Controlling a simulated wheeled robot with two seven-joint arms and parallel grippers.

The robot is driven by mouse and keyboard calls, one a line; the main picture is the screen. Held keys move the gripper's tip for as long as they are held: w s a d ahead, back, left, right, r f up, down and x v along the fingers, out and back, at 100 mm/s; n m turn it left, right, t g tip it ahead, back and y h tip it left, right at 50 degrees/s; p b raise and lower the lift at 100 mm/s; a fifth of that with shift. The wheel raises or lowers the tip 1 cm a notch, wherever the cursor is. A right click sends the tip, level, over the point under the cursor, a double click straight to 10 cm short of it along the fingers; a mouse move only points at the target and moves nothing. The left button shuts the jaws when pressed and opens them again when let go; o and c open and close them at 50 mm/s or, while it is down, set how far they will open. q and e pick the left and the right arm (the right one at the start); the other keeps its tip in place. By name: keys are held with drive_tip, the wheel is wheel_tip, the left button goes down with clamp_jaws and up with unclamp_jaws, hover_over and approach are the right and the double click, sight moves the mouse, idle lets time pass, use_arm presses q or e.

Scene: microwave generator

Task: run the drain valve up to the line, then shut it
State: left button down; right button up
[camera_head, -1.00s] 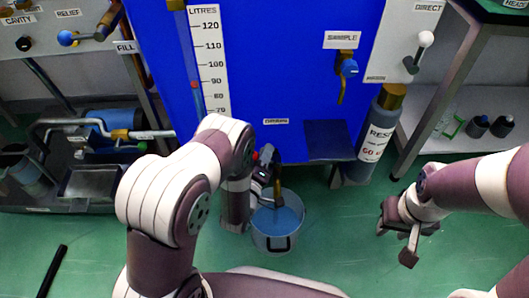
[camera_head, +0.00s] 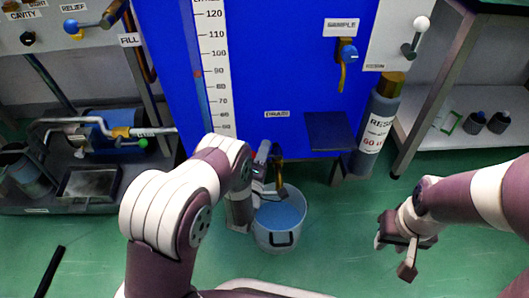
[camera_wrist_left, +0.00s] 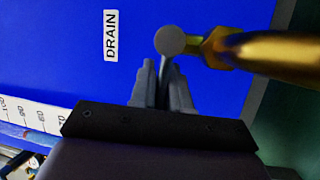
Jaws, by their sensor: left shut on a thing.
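The brass drain valve (camera_head: 280,183) sits low on the blue tank front, below the DRAIN label (camera_head: 277,114). My left gripper (camera_head: 264,172) is at the valve, partly hidden by my arm. In the left wrist view its narrow fingers (camera_wrist_left: 163,88) are shut on the valve's handle (camera_wrist_left: 170,42), whose round grey end shows beside the brass pipe (camera_wrist_left: 275,50). A bucket (camera_head: 278,238) holding blue liquid stands under the spout. The litres scale (camera_head: 215,75) has a red mark (camera_head: 198,73) near 90. My right gripper (camera_head: 396,254) is open and empty over the floor.
A grey cylinder (camera_head: 377,130) stands right of the tank. The sample tap (camera_head: 347,62) is above the dark ledge (camera_head: 328,132). A bench with pipes and a tray (camera_head: 88,183) is at the left. Green floor is clear around the bucket.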

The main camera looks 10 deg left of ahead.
use_arm(q)
drive_tip(key=shift+a+n+y, duration=0.3)
drive_tip(key=shift+n, duration=0.3)
drive_tip(key=c, duration=1.2)
unclamp_jaws()
drive_tip(key=shift+f, duration=0.1)
drive_tip(key=shift+a, duration=0.1)
drive_tip(key=shift+s+a+f+p, duration=0.1)
drive_tip(key=shift+s+f+p, duration=0.5)
drive_tip(key=shift+s, duration=1.45)
drive_tip(key=shift+s+a+f+p, duration=0.1)
drive_tip(key=shift+s+f+p, duration=0.15)
drive_tip(key=shift+s+p, duration=1.3)
drive_tip(key=shift+s+f+p, duration=0.15)
drive_tip(key=shift+s+f, duration=0.3)
drive_tip(key=shift+s, duration=2.15)
